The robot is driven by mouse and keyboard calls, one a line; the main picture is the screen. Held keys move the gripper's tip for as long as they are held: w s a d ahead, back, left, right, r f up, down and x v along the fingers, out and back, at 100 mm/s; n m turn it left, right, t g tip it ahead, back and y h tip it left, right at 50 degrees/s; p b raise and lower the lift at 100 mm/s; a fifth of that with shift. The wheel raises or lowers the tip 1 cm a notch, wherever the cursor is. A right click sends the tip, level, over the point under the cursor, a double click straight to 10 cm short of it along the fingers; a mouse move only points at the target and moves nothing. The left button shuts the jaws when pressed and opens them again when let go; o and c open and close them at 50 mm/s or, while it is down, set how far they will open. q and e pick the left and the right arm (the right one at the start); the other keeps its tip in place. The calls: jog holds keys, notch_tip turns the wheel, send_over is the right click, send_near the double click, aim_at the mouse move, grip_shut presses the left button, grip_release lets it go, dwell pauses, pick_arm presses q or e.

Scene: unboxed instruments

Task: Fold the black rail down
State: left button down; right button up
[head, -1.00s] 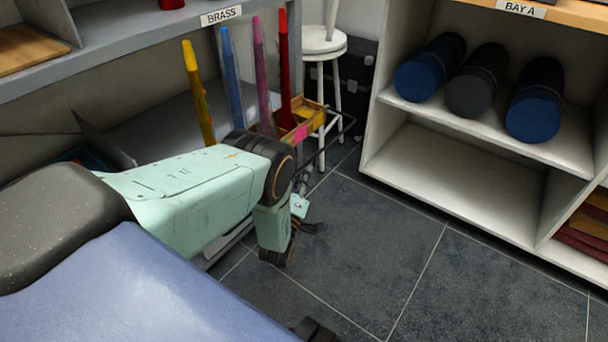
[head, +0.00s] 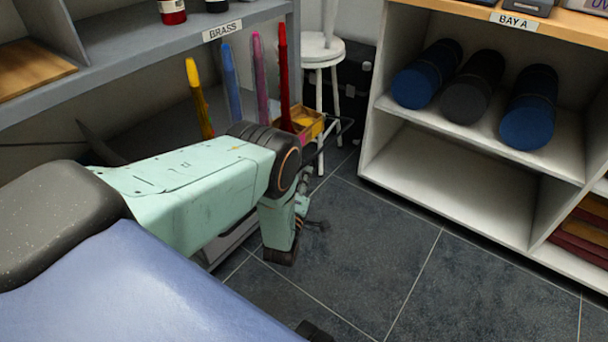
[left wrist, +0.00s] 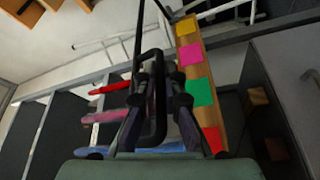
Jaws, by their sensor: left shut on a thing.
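The black rail (head: 347,126) is a thin dark bar beside a small wooden box, in front of the white stool. In the left wrist view a black bar loop (left wrist: 163,100), which looks like part of the rail, stands between the fingers. My left gripper (head: 318,158) is at the rail, low behind my pale green arm. It also shows in the left wrist view (left wrist: 155,110), shut on the rail. My wrist hides part of the grip in the head view. My right gripper is not in view.
The wooden box (head: 308,124) with coloured squares is close to my gripper. Coloured upright tubes (head: 258,75) stand left of it under the BRASS shelf (head: 150,50). The white stool (head: 322,48) is behind. The BAY A shelving (head: 445,170) stands right. The tiled floor (head: 400,255) between is clear.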

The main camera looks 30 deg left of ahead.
pick_arm(q)
jog(key=shift+s+r+n, duration=0.1)
jog(key=shift+r+n, duration=0.15)
jog(key=shift+n, duration=0.05)
jog(key=c, duration=1.7)
grip_release()
jog(key=v, duration=1.2)
